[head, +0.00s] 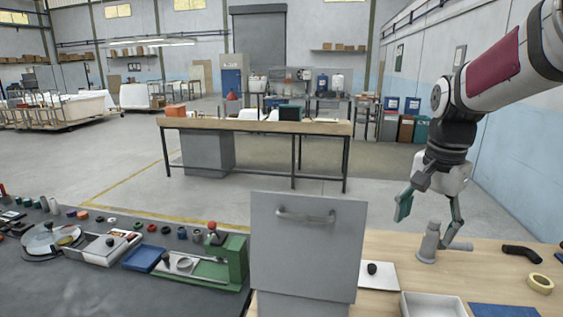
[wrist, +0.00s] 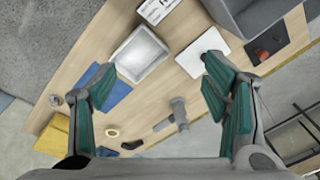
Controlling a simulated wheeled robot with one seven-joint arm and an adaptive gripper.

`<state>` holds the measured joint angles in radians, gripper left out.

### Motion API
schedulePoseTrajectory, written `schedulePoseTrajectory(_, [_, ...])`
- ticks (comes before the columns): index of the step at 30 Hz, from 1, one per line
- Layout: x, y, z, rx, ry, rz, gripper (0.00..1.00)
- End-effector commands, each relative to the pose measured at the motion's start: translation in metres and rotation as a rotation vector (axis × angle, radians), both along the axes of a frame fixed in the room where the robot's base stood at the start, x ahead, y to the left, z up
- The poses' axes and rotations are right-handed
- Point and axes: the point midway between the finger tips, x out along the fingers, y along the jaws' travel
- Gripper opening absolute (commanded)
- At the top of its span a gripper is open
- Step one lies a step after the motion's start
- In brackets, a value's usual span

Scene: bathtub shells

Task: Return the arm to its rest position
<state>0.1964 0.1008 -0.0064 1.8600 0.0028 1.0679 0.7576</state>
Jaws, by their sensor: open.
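My gripper (head: 430,210) hangs from my raised arm at the right of the head view, with its two green-padded fingers spread apart. In the wrist view my gripper (wrist: 160,85) is open, with nothing between its fingers. It is above the wooden worktop (head: 395,247). A grey pipe fitting (head: 430,243) stands on the worktop, below the fingers in the head picture; it also shows between them in the wrist view (wrist: 179,113). I cannot tell the exact height of the fingers above it.
A grey upright panel with a handle (head: 308,250) stands left of the gripper. A white tray (head: 433,306), blue mat (head: 503,311), tape roll (head: 540,284) and black elbow pipe (head: 520,252) lie on the worktop. A dark bench (head: 95,290) holds several small parts at left.

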Motion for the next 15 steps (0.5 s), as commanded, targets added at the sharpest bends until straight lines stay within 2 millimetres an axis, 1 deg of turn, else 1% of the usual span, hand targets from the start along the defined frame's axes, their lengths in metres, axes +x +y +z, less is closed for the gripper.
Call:
schedulePoseTrajectory(1, [-0.01,0.006,0.008,-0.007,-0.019,0.04,0.69])
schedulePoseTrajectory(2, [-0.016,0.01,0.012,-0.012,-0.03,0.067,0.69])
schedulePoseTrajectory(5, [-0.042,0.025,0.026,-0.034,-0.073,0.18,0.69])
schedulePoseTrajectory(7, [-0.063,0.036,0.035,-0.055,-0.107,0.272,0.69])
schedulePoseTrajectory(11, [-0.102,0.054,0.044,-0.098,-0.169,0.441,0.69])
schedulePoseTrajectory(15, [-0.144,0.069,0.044,-0.152,-0.234,0.617,0.69])
